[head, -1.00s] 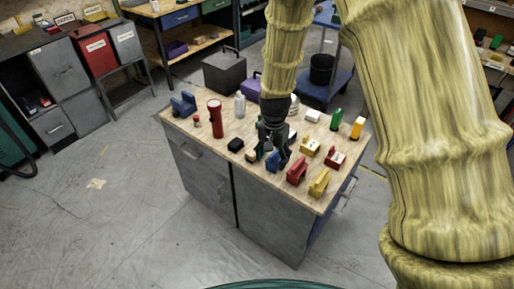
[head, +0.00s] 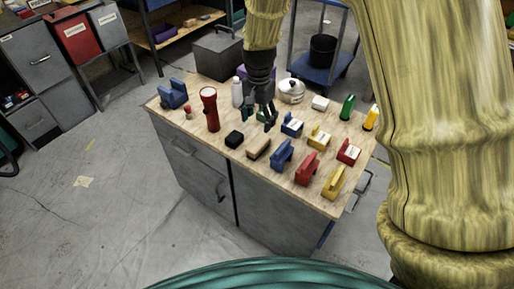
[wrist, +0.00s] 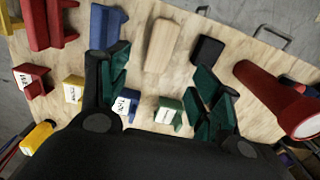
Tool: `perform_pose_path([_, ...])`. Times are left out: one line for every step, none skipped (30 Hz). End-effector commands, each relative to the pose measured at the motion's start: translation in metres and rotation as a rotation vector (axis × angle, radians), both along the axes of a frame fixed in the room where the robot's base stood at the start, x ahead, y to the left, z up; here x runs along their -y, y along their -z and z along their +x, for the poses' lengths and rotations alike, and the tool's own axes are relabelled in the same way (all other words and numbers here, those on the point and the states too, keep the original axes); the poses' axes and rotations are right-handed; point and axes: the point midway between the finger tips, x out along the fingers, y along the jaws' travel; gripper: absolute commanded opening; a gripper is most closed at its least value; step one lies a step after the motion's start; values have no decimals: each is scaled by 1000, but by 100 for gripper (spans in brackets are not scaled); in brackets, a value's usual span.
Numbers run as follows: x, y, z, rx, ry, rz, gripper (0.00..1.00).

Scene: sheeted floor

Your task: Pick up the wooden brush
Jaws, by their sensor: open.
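The wooden brush (head: 259,148) lies on the workbench top, a pale wooden block with rounded edges, between a black block and a blue holder. In the wrist view the brush (wrist: 162,45) is beyond the fingertips, roughly between their lines. My gripper (head: 260,123) is above the bench, just behind the brush in the head view, apart from it. In the wrist view my gripper (wrist: 160,75) has its two green-padded fingers spread wide with nothing between them.
A black block (head: 234,139) and a red flashlight (head: 210,109) stand left of the brush. A blue holder (head: 282,155), a red holder (head: 307,168) and a yellow holder (head: 334,182) stand to its right. A white bottle (head: 237,92) and a lidded pot (head: 291,91) are behind.

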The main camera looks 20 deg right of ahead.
Motion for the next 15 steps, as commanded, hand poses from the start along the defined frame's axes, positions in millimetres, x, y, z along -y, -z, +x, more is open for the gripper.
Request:
perform_pose_path([1, 11, 0, 1, 1, 1, 64])
perform_pose_path([1, 13, 0, 1, 2, 1, 64])
perform_pose_path([2, 15, -1, 1, 3, 1, 64])
perform_pose_path([2, 16, -1, 1, 4, 1, 64])
perform_pose_path([3, 17, -1, 1, 5, 1, 64])
perform_pose_path([4, 19, -1, 0, 6, 0, 64])
perform_pose_path([4, 20, -1, 0, 7, 0, 64])
perform_pose_path([5, 23, -2, 0, 7, 0, 64])
perform_pose_path([5, 27, -2, -1, 8, 0, 64])
perform_pose_path([6, 31, -2, -3, 9, 0, 64])
perform_pose_path([6, 34, -3, -3, 9, 0, 64])
perform_pose_path([6, 40, -3, -2, 10, 1, 64])
perform_pose_path([6, 44, -3, -2, 10, 1, 64])
perform_pose_path([6, 48, -3, -3, 10, 0, 64])
perform_pose_path([6, 53, -3, -2, 9, 1, 64])
